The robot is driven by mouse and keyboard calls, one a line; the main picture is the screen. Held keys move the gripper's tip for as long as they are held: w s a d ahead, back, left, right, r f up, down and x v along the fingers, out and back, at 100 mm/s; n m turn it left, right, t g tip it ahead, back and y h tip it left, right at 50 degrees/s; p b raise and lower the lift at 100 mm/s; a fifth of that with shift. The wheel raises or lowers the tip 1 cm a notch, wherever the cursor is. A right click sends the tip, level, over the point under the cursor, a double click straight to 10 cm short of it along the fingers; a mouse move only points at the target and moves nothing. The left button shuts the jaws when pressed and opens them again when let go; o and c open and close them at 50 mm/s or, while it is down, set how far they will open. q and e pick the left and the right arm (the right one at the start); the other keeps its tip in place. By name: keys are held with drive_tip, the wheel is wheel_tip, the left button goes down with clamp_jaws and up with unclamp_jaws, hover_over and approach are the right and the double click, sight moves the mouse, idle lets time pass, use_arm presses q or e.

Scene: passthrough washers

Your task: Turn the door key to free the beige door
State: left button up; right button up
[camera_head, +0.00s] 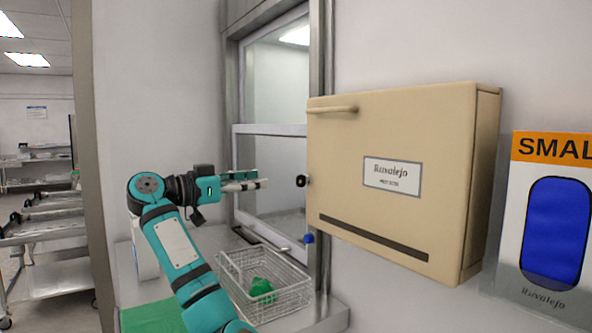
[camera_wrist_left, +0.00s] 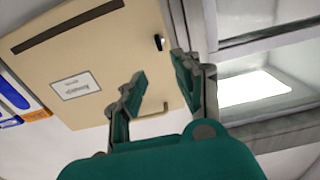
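The beige door (camera_head: 380,230) is the front of a beige wall cabinet with a "Ravalejo" label, and it looks closed. The black door key (camera_head: 301,181) sticks out at the door's left edge, below the bar handle (camera_head: 333,109). In the left wrist view the key (camera_wrist_left: 159,43) shows just beyond the gap between my fingertips. My left gripper (camera_head: 264,182) is a short way left of the key, pointing towards it. The wrist view shows its two fingers (camera_wrist_left: 160,68) apart with nothing between them. My right gripper is not in view.
A wire basket (camera_head: 262,285) with a green item stands on the metal ledge below my left arm. A blue knob (camera_head: 308,239) is under the key by the window frame. A white box with a blue panel (camera_head: 556,232) is right of the cabinet.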

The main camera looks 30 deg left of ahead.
use_arm(q)
drive_tip(key=p, duration=0.2)
approach(304, 181)
drive_tip(key=w+r, duration=0.1)
drive_tip(key=p+x, duration=0.3)
drive_tip(key=x, duration=0.4)
drive_tip(key=shift+w+f, duration=0.1)
drive_tip(key=shift+w, duration=0.05)
drive_tip(key=c, duration=0.5)
clamp_jaws()
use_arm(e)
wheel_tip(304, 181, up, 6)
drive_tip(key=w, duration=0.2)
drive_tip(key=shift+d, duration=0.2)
